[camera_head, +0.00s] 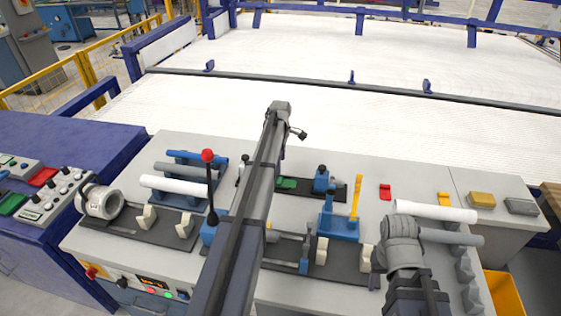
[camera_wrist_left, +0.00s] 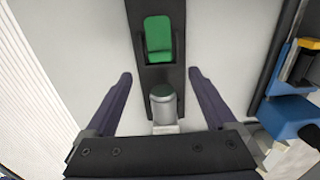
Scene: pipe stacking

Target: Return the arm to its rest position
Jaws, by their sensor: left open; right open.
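My left arm (camera_head: 250,190) reaches up across the middle of the bench in the head view and hides part of the fixtures behind it. My left gripper (camera_wrist_left: 160,74) is open in the left wrist view. Its two dark fingers stand apart with nothing held between them. A green block (camera_wrist_left: 158,37) and a grey cylinder (camera_wrist_left: 162,102) on a dark rail lie below, in line with the gap; height above them cannot be told. The green block also shows in the head view (camera_head: 286,183). My right arm (camera_head: 400,250) is at the lower right; its fingers do not show.
White and grey pipes lie on a rack (camera_head: 175,186) at the left and on another at the right (camera_head: 435,211). A red-knobbed lever (camera_head: 208,156), a grey ring (camera_head: 102,202) and a blue fixture (camera_head: 337,226) stand up from the bench. A yellow bin (camera_head: 505,292) is at lower right.

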